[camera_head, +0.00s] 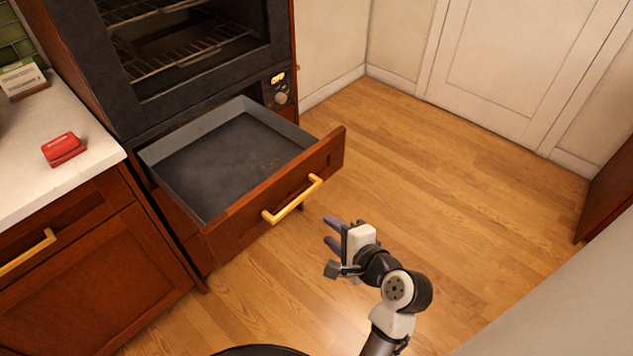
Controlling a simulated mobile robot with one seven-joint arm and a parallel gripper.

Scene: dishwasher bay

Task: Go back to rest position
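My gripper (332,233) is above the wooden floor, to the right of the open drawer and just past its gold handle (292,199). Its two dark fingers stand apart with nothing between them, and they point left toward the drawer front. A gap shows between the fingers and the handle. My arm reaches up from the bottom of the picture, bent at the wrist. The drawer (262,215) under the oven is pulled out, with a red-brown wooden front and a grey, empty-looking inside.
The oven (190,50) stands above the drawer. A white counter (85,165) at left holds a red object (63,149) and a small box (22,79). Wooden floor (450,165) is clear to the right, up to a white door (520,60). A pale surface (570,310) fills the lower right.

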